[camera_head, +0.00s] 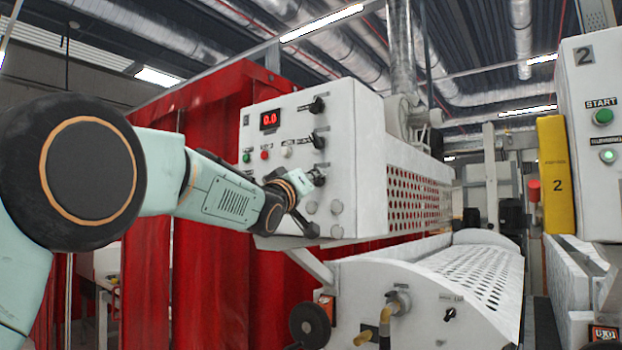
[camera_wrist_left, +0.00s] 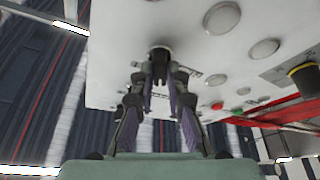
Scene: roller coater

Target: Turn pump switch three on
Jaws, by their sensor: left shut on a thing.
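The white control panel (camera_head: 285,115) has a column of black rotary switches near its right edge. The top switch (camera_head: 317,104) and the middle switch (camera_head: 318,141) are free. The lowest switch (camera_head: 317,177), in the place of pump switch three, is partly hidden by my left gripper (camera_head: 308,187). In the left wrist view, the fingers of my left gripper (camera_wrist_left: 160,78) converge on a dark switch (camera_wrist_left: 160,54) on the white panel and are shut on it. Its label and exact turn angle cannot be read. My right gripper is not in view.
A red display (camera_head: 269,120) reads 0.0, above a green button (camera_head: 247,157) and a red button (camera_head: 264,155). Grey round caps (camera_head: 336,207) sit close to the gripper. A perforated white cover (camera_head: 480,268) lies below right. Red curtains (camera_head: 215,110) hang behind the arm.

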